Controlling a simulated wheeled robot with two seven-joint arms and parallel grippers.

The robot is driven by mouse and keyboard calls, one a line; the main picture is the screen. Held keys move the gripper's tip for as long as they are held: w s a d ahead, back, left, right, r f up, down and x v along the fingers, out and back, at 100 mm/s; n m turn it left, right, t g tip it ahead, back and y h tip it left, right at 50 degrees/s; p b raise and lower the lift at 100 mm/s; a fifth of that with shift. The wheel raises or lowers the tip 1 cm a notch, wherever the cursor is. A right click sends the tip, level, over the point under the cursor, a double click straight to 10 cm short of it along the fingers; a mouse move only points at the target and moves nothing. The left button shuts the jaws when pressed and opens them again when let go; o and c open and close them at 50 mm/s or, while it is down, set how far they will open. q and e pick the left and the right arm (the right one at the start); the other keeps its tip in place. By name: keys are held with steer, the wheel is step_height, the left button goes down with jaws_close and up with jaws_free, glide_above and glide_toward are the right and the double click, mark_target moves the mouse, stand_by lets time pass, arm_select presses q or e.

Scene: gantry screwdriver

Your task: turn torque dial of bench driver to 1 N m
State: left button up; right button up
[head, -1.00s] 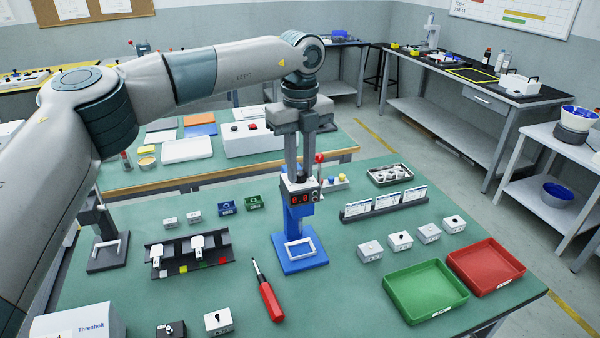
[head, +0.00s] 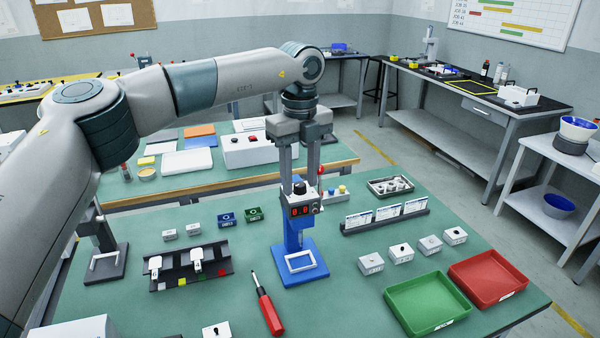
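The bench driver is a blue stand (head: 299,266) with a grey head (head: 313,210) on the green table. Its red two-digit display (head: 299,211) is too small to read surely. A black dial (head: 300,188) sits on top of the head. My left gripper (head: 300,181) points straight down from above, with its fingers apart on either side of the dial. I see a gap between the fingers; whether either touches the dial I cannot tell. My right gripper is out of view.
A red-handled screwdriver (head: 268,311) lies in front of the stand. A black rack (head: 188,268) is to the left. A green tray (head: 428,303), a red tray (head: 488,278) and several small grey boxes stand to the right. A card holder (head: 386,221) is behind them.

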mark_target(300, 184)
arm_select(q)
step_height(300, 184, up, 17)
steer(key=shift+r, duration=0.2)
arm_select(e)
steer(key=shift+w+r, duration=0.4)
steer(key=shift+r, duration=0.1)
